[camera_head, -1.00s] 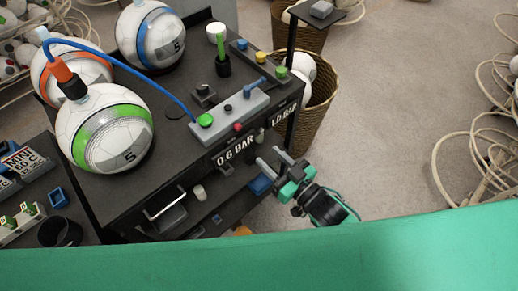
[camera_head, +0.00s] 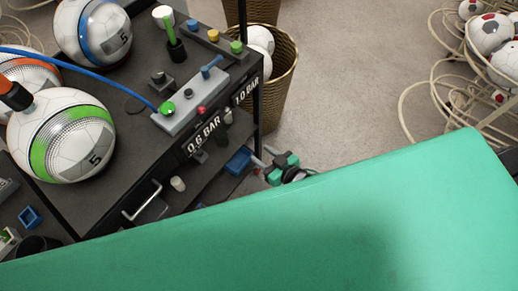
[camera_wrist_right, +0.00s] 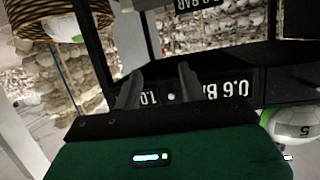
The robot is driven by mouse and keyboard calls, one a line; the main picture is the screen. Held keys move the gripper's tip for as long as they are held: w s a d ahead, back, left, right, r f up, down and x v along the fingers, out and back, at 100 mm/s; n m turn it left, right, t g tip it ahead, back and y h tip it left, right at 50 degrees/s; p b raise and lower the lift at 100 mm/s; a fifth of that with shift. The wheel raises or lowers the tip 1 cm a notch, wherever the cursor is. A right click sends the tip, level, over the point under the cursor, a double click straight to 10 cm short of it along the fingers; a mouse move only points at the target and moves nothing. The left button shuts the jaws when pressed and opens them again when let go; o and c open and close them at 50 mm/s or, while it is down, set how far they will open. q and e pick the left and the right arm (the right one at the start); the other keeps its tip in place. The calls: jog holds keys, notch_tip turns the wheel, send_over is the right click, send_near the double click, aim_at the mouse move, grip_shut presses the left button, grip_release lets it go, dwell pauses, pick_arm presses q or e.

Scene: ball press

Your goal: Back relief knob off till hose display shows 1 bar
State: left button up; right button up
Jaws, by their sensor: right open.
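The blue hose (camera_head: 90,71) runs to the grey block (camera_head: 190,102) on the cart top. My left gripper is not in view.
Balls with green (camera_head: 66,138) and blue (camera_head: 92,30) bands stand on the cart. A handle (camera_head: 142,201) and a blue tray (camera_head: 238,161) lie below the front edge. A wicker basket (camera_head: 279,92) stands behind the cart.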

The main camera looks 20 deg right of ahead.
jog(key=s+d+f+g+h, duration=0.1)
jog(key=d+f, duration=0.1)
jog(key=f, duration=0.4)
jog(key=s+d+f+g+h, duration=0.1)
jog(key=d+f, duration=0.1)
jog(key=f, duration=0.3)
jog(key=shift+d+f+m, duration=0.25)
jog(key=shift+f+m, duration=0.1)
jog(key=shift+m, duration=0.05)
jog(key=shift+s, duration=0.1)
jog(key=s+d+f+m+g+h, duration=0.1)
jog(key=s+d+f+g+h, duration=0.15)
jog(key=s+f, duration=0.45)
jog(key=s+d+f+g+h, duration=0.15)
jog(key=s+d+f, duration=0.25)
jog(key=f, duration=0.6)
jog(key=s+f+g, duration=0.2)
jog(key=s+f, duration=0.2)
jog(key=s, duration=0.3)
jog(key=s+d+f+g, duration=0.1)
jog(key=s+f+g, duration=0.1)
jog(key=s, duration=0.5)
jog(key=s+f+g, duration=0.1)
jog(key=s+f, duration=0.4)
jog(key=s, duration=0.3)
jog(key=shift+d+f+m+g+h, duration=0.3)
jog(key=shift+d+f+m+g, duration=0.05)
jog(key=shift+m+g, duration=0.05)
jog(key=shift+s, duration=0.1)
